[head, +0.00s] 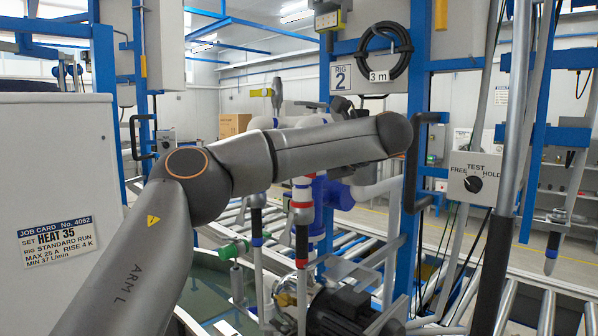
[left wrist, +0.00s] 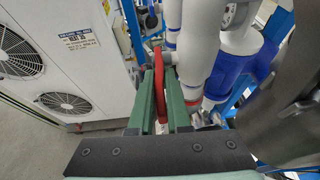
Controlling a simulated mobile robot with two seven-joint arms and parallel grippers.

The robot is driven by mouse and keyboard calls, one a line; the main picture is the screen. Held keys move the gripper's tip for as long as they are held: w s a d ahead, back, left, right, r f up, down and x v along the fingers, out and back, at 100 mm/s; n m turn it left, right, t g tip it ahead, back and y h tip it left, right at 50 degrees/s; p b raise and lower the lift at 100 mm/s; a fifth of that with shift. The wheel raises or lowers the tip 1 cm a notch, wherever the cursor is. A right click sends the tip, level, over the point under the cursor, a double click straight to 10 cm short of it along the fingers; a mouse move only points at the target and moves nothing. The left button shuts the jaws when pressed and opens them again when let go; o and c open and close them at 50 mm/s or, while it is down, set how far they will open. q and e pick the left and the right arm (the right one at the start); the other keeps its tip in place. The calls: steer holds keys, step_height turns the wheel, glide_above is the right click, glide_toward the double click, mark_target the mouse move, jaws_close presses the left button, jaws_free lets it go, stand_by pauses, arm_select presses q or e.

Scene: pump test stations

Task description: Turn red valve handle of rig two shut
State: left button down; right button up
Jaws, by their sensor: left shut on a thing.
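My left gripper (left wrist: 161,72) shows in the left wrist view, its two green fingers shut on a red valve handle (left wrist: 159,88). The handle is a long red bar between the fingers, its far end close to white pipework. In the head view, my left arm reaches across the picture in front of rig two, marked by a "RIG 2" sign (head: 341,78). The arm hides the handle there, and I cannot make out the fingers. My right gripper is not in view.
Blue frame posts (head: 418,120) and a black coiled cable (head: 385,52) stand close to my arm. A FREE/TEST/HOLD switch box (head: 473,180) is at right. White pipes, a dark motor (head: 340,310) and a roller conveyor (head: 357,245) lie below. A job card (head: 57,241) is on the left cabinet.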

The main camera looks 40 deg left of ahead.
arm_select(q)
steer(key=shift+f, duration=0.15)
steer(key=c, duration=1.2)
jaws_free()
steer(key=shift+o, duration=0.2)
steer(key=shift+d, duration=0.1)
steer(key=b+v, duration=0.1)
steer(key=v, duration=1.1)
